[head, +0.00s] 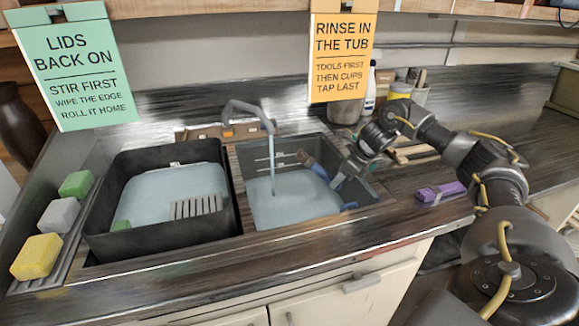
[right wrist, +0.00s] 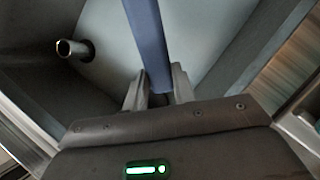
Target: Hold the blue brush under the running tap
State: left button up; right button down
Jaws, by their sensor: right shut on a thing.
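The tap (head: 245,108) runs, and its thin stream (head: 272,160) falls into the right-hand basin (head: 236,180), which holds pale water. My right gripper (head: 338,181) is over the right side of this basin, shut on the blue brush (head: 319,170). The brush slants up and left from the jaws, with a brownish end toward the stream. In the head view that end appears to the right of the stream, apart from it. In the right wrist view the blue handle (right wrist: 149,45) stands between the two fingers (right wrist: 158,88). My left gripper is not in view.
A black tub (head: 100,235) with water and a slatted piece stands left of the basin. Green, grey and yellow sponges (head: 37,256) line the left edge. A purple block (head: 440,191) lies on the right counter. Bottles and pots (head: 385,85) stand behind my right arm.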

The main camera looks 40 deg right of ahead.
jog(key=shift+s+d+r+p, duration=0.35)
jog(key=shift+s+d+r, duration=0.15)
jog(key=shift+s+r, duration=0.25)
jog(key=shift+s+d+r+p, duration=0.3)
jog(key=shift+s+d+r, duration=0.2)
jog(key=shift+s+r, duration=0.2)
